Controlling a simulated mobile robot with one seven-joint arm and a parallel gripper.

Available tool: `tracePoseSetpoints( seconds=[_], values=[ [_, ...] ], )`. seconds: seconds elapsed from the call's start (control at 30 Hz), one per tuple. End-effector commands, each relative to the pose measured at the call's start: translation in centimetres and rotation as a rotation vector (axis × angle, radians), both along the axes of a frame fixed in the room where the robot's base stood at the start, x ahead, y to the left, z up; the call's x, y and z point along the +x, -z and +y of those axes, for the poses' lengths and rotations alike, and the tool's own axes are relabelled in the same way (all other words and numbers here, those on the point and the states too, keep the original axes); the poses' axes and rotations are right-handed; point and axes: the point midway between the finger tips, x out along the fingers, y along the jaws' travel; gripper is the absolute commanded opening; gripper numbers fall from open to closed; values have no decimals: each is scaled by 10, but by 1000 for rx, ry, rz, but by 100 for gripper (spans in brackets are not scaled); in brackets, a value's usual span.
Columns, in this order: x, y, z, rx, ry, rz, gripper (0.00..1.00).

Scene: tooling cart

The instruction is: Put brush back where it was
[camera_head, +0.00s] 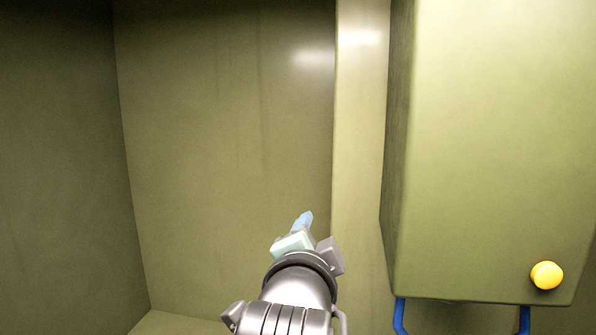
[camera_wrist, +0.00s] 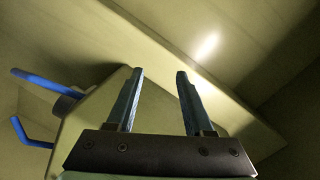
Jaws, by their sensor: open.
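My gripper (camera_wrist: 158,80) is open in the wrist view, with its two blue-grey fingers apart and nothing between them. In the head view my gripper (camera_head: 304,222) points up and away in front of the olive-green walls, left of a box-shaped cabinet. No brush can be made out in either view.
The olive-green cabinet (camera_head: 490,140) on the right has a yellow knob (camera_head: 546,275) near its lower edge and blue hooked bars (camera_head: 400,316) below it. Blue bars (camera_wrist: 45,83) also show at the left of the wrist view. A pale vertical post (camera_head: 360,150) stands beside the cabinet. Open space lies left of my arm.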

Motion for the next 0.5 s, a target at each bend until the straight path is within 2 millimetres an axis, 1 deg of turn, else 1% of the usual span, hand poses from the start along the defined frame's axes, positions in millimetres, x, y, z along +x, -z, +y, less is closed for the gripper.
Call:
tracePoseSetpoints(
  seconds=[0.03,0.07,0.1,0.17,0.2,0.27,0.3,0.4,0.5],
  values=[
    [-13,-28,-4,-115,-9,-88,52],
    [-21,-44,-4,-190,-12,-139,52],
    [-33,-65,-4,-290,-13,-208,52],
    [-55,-96,-2,-440,-1,-310,52],
    [-71,-115,0,-537,16,-377,52],
    [-97,-141,4,-674,48,-470,52],
    [-114,-156,7,-756,73,-526,52],
    [-152,-184,14,-923,144,-641,52],
    [-181,-201,19,-1032,206,-715,52]
  ],
)
